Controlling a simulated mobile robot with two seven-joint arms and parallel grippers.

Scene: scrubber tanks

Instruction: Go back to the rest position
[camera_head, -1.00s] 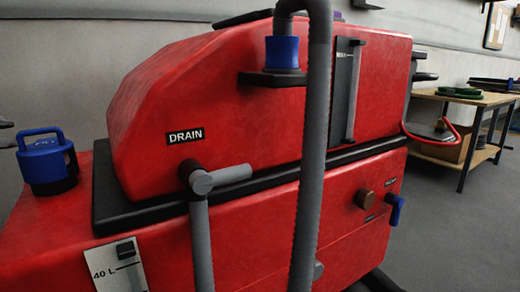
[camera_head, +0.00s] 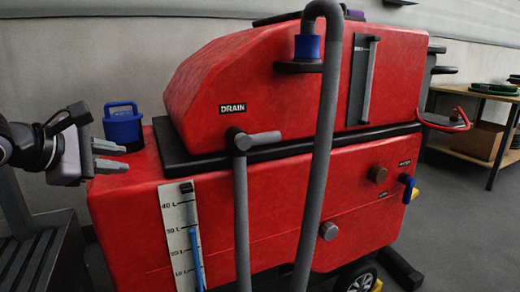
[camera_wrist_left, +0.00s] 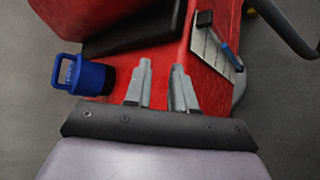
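My left gripper (camera_head: 108,156) is at the left of the head view, beside the red scrubber's (camera_head: 275,190) left end. In the left wrist view its two fingers (camera_wrist_left: 162,82) are apart with nothing between them, over the red body. A blue cap with a handle (camera_head: 123,125) sits on the scrubber's lower tank, just beyond the fingers; it also shows in the left wrist view (camera_wrist_left: 85,75), left of the fingers and apart from them. My right gripper is in neither view.
A grey drain hose (camera_head: 243,205) and a taller grey hose (camera_head: 318,170) run down the scrubber's front. A level gauge (camera_head: 182,235) with a blue column is on the lower tank. A wooden workbench (camera_head: 495,95) stands at the back right. Grey floor (camera_head: 465,230) is clear at right.

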